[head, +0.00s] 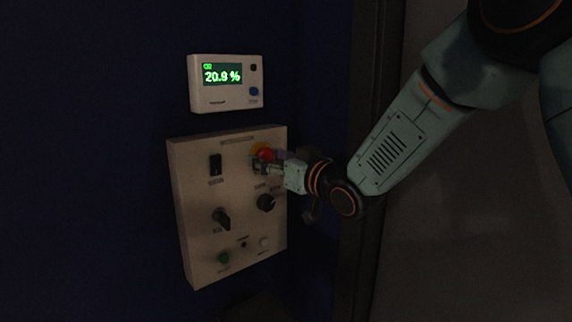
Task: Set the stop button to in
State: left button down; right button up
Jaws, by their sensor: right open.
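The stop button (265,153) is a red knob on a yellow ring, at the upper right of a beige control panel (194,181) on the dark blue wall. My right gripper (260,164) is open, with its fingers at the lower edge of the button. I cannot tell whether they touch it. The gripper hides part of the button's lower side, and I cannot tell whether the button is in or out. My left gripper is not in view.
The panel also carries a black rocker switch (215,164), a black selector handle (221,218), a black knob (266,202), a green button (224,258) and a white button (264,243). A dark vertical frame (376,100) stands right of the panel.

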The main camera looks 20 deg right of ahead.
jog(key=v, duration=1.1)
jog(key=shift+s, duration=0.25)
jog(key=shift+w, duration=0.1)
jog(key=shift+d, duration=0.1)
